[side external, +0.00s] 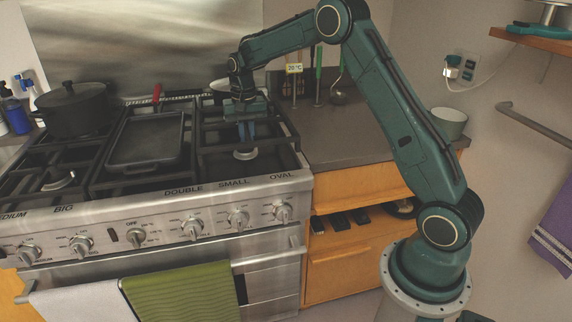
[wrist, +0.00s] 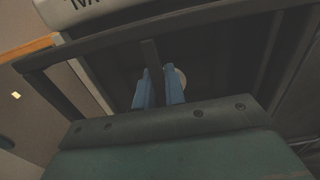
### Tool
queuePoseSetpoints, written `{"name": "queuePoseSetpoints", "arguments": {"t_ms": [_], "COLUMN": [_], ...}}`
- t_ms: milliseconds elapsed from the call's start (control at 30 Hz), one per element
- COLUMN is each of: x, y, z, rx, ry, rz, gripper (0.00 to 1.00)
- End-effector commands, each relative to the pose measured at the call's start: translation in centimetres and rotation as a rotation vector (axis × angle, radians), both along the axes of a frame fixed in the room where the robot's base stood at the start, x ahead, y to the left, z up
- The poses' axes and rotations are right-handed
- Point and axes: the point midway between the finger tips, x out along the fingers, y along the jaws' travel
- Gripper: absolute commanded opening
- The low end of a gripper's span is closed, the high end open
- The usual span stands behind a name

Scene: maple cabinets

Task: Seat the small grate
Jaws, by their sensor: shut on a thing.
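My gripper (side external: 246,130) reaches down over the right side of the stove, with its blue fingers pointing down. In the wrist view the fingers (wrist: 158,88) are shut on a short dark bar of the small grate (wrist: 130,35). The grate is a black rectangular frame over the right burner area (side external: 284,124) in the side view. A pale round burner cap (side external: 246,153) shows below and in front of the fingers. My gripper hides part of the grate, and I cannot tell whether the grate rests fully on the stove top.
A black griddle pan (side external: 150,138) lies on the middle grate, and a black lidded pot (side external: 75,108) stands at the back left. The counter (side external: 350,130) right of the stove is mostly clear. Utensils hang at the back wall. Knobs line the front panel (side external: 160,205).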

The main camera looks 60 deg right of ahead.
Motion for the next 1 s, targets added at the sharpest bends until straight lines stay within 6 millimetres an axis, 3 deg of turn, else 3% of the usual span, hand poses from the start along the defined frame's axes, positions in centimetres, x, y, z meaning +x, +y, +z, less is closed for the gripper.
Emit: {"name": "queuePoseSetpoints", "arguments": {"t_ms": [1000], "x": [0.1], "y": [0.0], "z": [-4.4], "rx": [-0.001], "ry": [-0.004], "rz": [0.0], "gripper": [0.0]}}
